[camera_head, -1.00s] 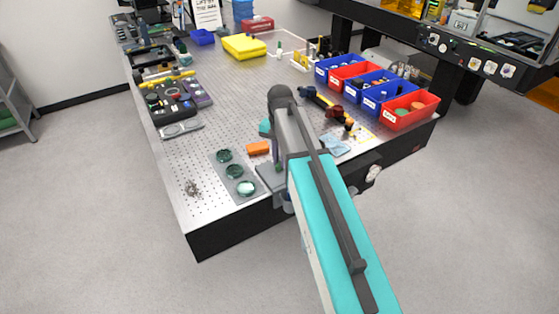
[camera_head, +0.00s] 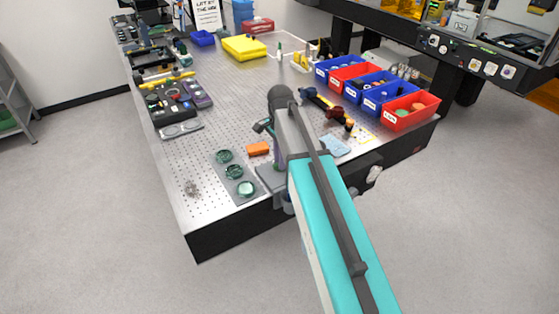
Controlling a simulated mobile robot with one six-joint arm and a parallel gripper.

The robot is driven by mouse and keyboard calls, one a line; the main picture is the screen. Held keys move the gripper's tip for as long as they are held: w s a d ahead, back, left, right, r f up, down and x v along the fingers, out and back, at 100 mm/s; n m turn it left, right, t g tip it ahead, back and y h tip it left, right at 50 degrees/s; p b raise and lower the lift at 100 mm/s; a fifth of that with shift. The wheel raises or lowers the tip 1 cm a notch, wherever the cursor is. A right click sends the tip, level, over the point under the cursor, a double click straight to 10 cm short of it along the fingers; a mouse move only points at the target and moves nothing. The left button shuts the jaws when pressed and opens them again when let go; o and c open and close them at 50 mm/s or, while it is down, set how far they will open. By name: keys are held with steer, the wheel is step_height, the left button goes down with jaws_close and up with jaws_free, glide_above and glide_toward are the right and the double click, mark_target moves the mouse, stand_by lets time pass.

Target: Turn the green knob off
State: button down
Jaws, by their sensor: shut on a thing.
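My arm rises from the bottom of the view to a dark grey joint over the table's near part. A small dark and teal part of my arm shows left of that joint. My gripper is hidden behind the arm, so I cannot see its fingers or what they touch. I cannot make out the green knob; my arm covers part of a grey device (camera_head: 270,178) at the table's near edge.
The perforated metal table (camera_head: 205,205) carries a grey plate (camera_head: 221,163) with several round green pieces. An orange block (camera_head: 258,149) lies beside my arm. Red and blue bins, including a red bin (camera_head: 410,109), stand at the right. Grey floor is clear around the near corner.

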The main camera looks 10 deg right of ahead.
stand_by(0.3)
steer(key=c, duration=1.8)
jaws_free()
steer(key=shift+o, duration=0.2)
steer(key=shift+r, duration=0.1)
step_height(320, 180, up, 14)
steer(key=b, duration=0.3)
steer(key=shift+f+b, duration=0.2)
steer(key=shift+b, duration=0.15)
steer(key=shift+r, duration=0.15)
